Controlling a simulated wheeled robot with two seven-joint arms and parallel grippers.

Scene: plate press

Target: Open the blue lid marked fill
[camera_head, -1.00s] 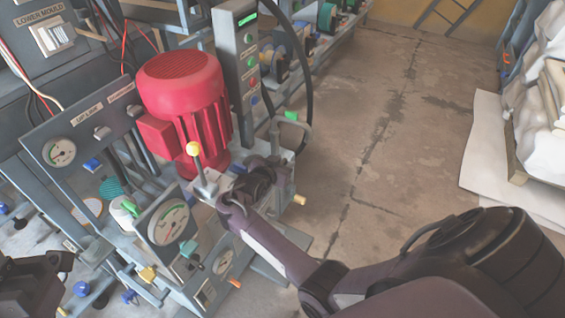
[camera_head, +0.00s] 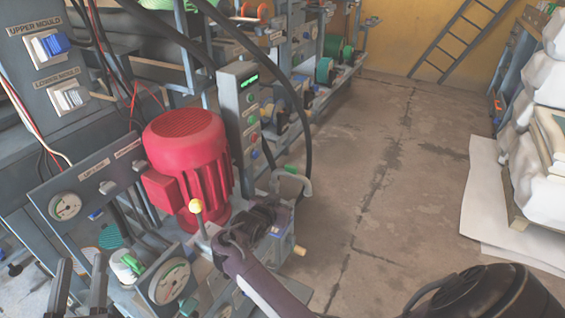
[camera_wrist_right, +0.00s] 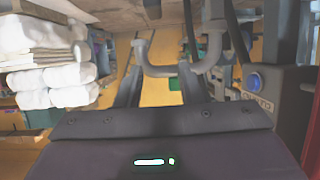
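My right gripper (camera_head: 266,212) is beside the grey box at the machine's right side, below a curved pipe handle. In the right wrist view its two fingers (camera_wrist_right: 162,62) stand apart with nothing between them. A grey U-shaped pipe (camera_wrist_right: 180,70) crosses just beyond the fingertips. A round blue piece (camera_wrist_right: 255,82) sits on a grey block to the right, above a label too unclear to read. I cannot tell whether it is the fill lid. A small blue spot (camera_head: 276,230) shows on the box by the gripper. My left gripper (camera_head: 80,275) is at the lower left, fingers apart and empty.
A red motor (camera_head: 188,160) stands left of my right gripper. A yellow-knobbed lever (camera_head: 197,208) and a gauge (camera_head: 168,282) are close by. A control post (camera_head: 238,115) with coloured buttons rises behind.

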